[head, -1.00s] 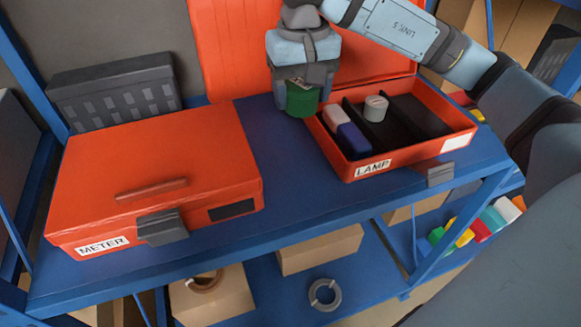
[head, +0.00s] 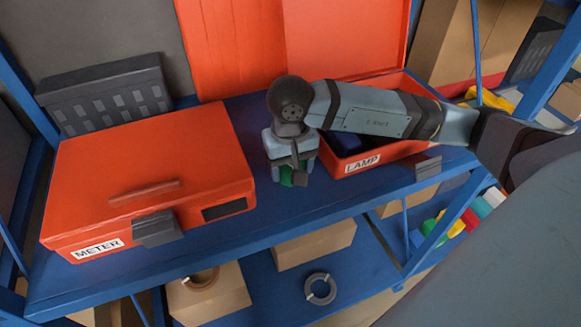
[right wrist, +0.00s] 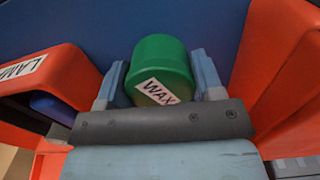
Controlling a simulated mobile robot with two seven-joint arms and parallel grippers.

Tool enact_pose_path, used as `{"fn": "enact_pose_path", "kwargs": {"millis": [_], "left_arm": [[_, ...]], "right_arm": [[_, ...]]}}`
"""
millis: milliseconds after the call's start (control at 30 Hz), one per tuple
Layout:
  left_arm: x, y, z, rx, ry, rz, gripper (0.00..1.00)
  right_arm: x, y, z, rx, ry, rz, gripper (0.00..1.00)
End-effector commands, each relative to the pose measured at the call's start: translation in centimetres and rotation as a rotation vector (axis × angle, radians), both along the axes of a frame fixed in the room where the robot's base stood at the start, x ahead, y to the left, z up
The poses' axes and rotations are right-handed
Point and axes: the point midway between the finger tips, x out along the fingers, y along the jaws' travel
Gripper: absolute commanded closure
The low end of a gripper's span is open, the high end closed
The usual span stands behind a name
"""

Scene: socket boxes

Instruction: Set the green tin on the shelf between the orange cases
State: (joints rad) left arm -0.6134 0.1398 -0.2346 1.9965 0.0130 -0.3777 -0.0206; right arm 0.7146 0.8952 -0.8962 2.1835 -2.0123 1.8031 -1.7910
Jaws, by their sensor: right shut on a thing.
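The green tin (right wrist: 162,68), labelled WAX, is between the two fingers of my right gripper (right wrist: 160,88) in the right wrist view. In the head view my right gripper (head: 292,176) points down over the gap between the cases, and only slivers of the tin (head: 287,177) show. The closed orange METER case (head: 150,165) is left of it; the open orange LAMP case (head: 395,155) is right of it, partly hidden by my arm. The blue shelf (head: 262,215) lies under them. I cannot tell whether the tin touches the shelf. My left gripper is not in view.
A dark grey crate (head: 105,95) stands behind the METER case. The LAMP case's raised lid (head: 240,50) stands at the back. A blue post (head: 450,220) is at the right. Cardboard boxes (head: 315,245) and a grey ring (head: 320,288) are on the lower shelf.

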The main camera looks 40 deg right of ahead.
Motion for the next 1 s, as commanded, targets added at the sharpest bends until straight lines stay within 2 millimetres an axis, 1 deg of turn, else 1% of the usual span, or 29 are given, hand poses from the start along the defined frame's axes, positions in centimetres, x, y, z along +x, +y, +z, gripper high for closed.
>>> {"fn": "enact_pose_path", "kwargs": {"millis": [33,100,333,500,533,567,600,633,867,1000], "left_arm": [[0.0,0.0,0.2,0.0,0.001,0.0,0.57],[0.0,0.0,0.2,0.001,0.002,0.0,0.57],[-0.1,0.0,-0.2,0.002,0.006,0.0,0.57],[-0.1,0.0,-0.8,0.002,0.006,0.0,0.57],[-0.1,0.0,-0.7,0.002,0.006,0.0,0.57],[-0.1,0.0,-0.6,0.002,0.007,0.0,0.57],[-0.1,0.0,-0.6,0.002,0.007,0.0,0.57],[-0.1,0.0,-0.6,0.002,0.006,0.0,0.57],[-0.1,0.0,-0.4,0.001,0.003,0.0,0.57],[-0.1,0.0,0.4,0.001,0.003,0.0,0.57]], "right_arm": [[-0.1,0.0,-0.7,-0.001,0.004,0.0,0.67],[0.0,0.0,-1.2,0.0,0.001,0.0,0.67],[0.0,0.0,-1.3,0.0,-0.001,0.001,0.67],[0.0,0.0,-1.7,0.0,-0.001,0.001,0.67],[0.0,0.0,-1.6,0.0,0.0,0.001,0.35],[0.0,0.0,-1.5,0.0,0.0,0.001,0.28],[0.0,0.0,-1.5,0.0,0.0,0.0,0.18],[0.0,0.0,-1.5,0.0,0.0,0.0,0.14],[0.0,0.0,-1.5,0.0,0.0,0.0,0.14],[0.0,0.0,-1.0,0.0,0.0,0.0,0.14]]}}
